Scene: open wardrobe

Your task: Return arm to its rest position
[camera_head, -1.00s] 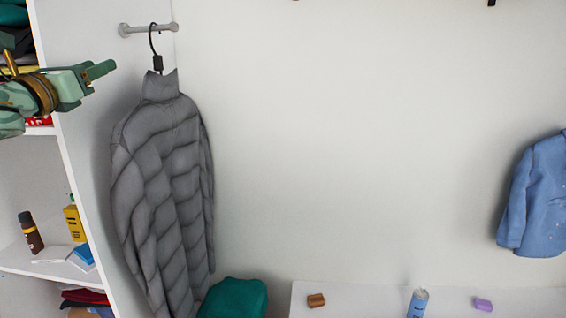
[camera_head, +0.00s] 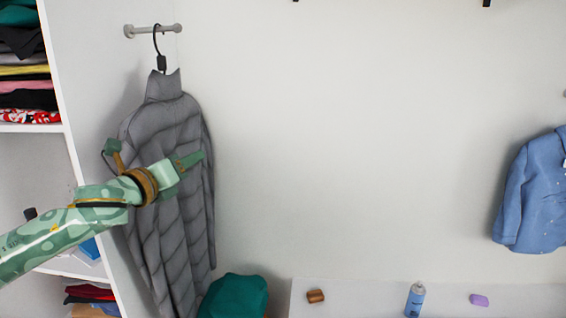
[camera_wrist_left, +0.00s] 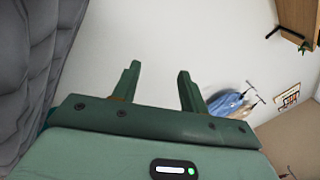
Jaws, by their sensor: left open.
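My left arm comes in from the left in the head view, and its green left gripper (camera_head: 190,160) is in front of the grey puffer jacket (camera_head: 165,220). In the left wrist view the two fingers (camera_wrist_left: 158,85) stand apart with nothing between them. The jacket hangs from a black hook on a short rail (camera_head: 150,30) and also shows at the left edge of the left wrist view (camera_wrist_left: 25,60). I cannot tell whether the arm touches the jacket. My right gripper is not in view.
Shelves with folded clothes (camera_head: 28,75) stand at the left, partly behind my arm. A blue jacket (camera_head: 535,195) hangs at the right. A teal item (camera_head: 235,297), a brown block (camera_head: 316,296), a blue can (camera_head: 416,298) and a purple block (camera_head: 479,300) are low down. The middle is free.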

